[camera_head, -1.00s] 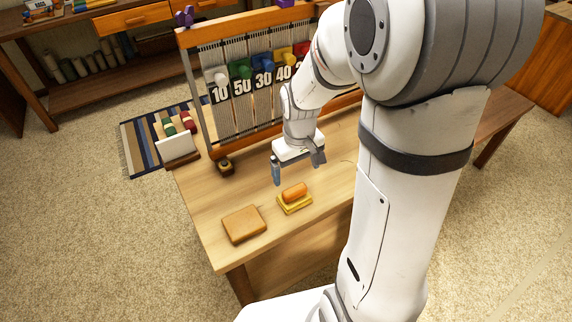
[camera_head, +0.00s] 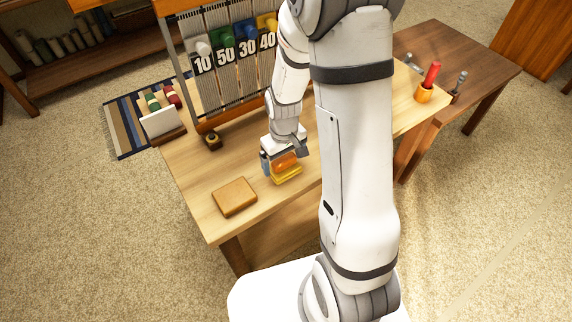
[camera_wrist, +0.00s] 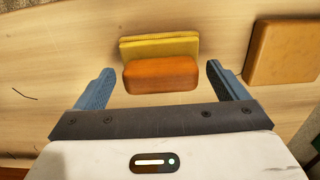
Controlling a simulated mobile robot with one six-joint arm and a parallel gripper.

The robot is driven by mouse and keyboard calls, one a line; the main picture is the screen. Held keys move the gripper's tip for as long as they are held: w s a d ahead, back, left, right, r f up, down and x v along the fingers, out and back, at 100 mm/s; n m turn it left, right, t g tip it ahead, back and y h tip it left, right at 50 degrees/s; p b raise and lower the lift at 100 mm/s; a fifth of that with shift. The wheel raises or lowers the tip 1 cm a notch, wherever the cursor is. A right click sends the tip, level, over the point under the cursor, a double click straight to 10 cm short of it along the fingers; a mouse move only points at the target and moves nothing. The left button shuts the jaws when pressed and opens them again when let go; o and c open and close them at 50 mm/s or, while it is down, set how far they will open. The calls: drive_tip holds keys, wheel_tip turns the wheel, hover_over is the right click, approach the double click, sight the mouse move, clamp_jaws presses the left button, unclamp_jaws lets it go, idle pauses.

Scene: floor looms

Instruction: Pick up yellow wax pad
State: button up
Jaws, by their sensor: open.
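The yellow wax pad (camera_head: 287,176) lies on the wooden table, with an orange block (camera_head: 285,161) on or over it. In the wrist view the yellow pad (camera_wrist: 160,46) shows behind the orange block (camera_wrist: 161,75), which hides part of it. My gripper (camera_head: 282,166) is low over the table at the pad. In the wrist view my gripper (camera_wrist: 161,85) is open, with one blue finger on each side of the orange block and gaps between. Whether the fingers reach down to the pad's height I cannot tell.
A tan block (camera_head: 234,196) lies left of the pad on the table (camera_head: 195,185); it also shows in the wrist view (camera_wrist: 283,52). The loom (camera_head: 225,75) with numbered weights stands behind my gripper. A small dark object (camera_head: 213,140) sits near its foot.

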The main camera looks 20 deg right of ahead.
sight(284, 158)
drive_tip(key=c, duration=1.1)
wheel_tip(284, 158, up, 10)
drive_tip(key=shift+r+p, duration=0.1)
drive_tip(key=shift+p, duration=0.2)
drive_tip(key=o, duration=0.5)
drive_tip(key=c, duration=0.4)
